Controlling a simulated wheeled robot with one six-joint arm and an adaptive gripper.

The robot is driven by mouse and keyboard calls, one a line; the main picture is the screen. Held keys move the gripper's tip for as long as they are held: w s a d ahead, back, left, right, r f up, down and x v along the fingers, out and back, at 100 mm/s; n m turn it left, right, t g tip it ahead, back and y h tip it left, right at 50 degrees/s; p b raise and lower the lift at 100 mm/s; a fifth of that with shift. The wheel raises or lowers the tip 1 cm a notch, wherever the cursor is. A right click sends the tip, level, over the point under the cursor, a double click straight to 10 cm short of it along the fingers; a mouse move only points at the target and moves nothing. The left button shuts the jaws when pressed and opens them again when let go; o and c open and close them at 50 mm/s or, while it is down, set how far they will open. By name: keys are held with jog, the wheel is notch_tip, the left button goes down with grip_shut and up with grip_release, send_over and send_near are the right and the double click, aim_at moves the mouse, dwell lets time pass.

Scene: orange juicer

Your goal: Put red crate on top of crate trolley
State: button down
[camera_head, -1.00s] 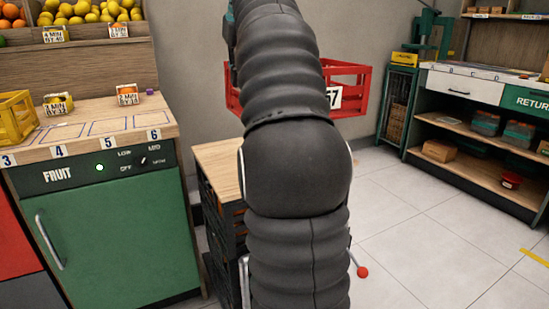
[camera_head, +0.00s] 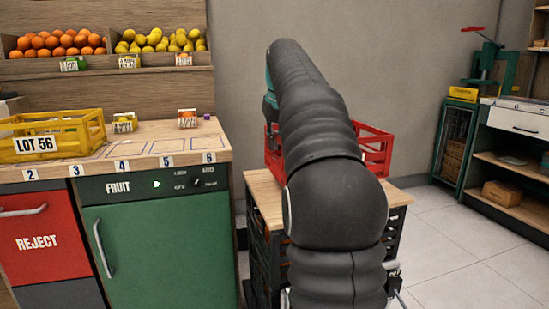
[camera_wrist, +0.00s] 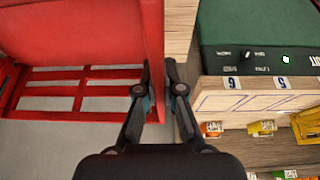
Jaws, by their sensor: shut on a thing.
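The red crate (camera_head: 376,150) shows behind my arm in the head view, partly hidden by it. In the wrist view the red crate (camera_wrist: 80,35) fills the left side, its slatted bottom showing grey floor through the gaps. My gripper (camera_wrist: 159,75) is shut on the crate's side wall, one finger on each side. The crate trolley (camera_head: 266,196) is a stack of black crates with a wooden top, below the red crate in the head view. My arm hides much of the trolley, and whether the crate touches the top cannot be told.
The fruit counter (camera_head: 165,140) stands to the left of the trolley, with a yellow crate (camera_head: 50,140) and small boxes on it. A plain wall is behind the trolley. Shelves (camera_head: 510,170) stand at the right, with open tiled floor before them.

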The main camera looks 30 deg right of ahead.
aim_at(274, 153)
jog(key=shift+w+d+f, duration=0.1)
jog(key=shift+w+f, duration=0.2)
jog(key=shift+w, duration=0.3)
jog(key=shift+f+b, duration=0.7)
jog(key=shift+f, duration=1.45)
jog(key=c, duration=1.3)
grip_release()
jog(key=p+v, duration=0.2)
jog(key=v, duration=0.8)
jog(key=shift+r+p, duration=0.35)
jog(key=shift+v, duration=0.75)
jog(key=shift+s, duration=0.1)
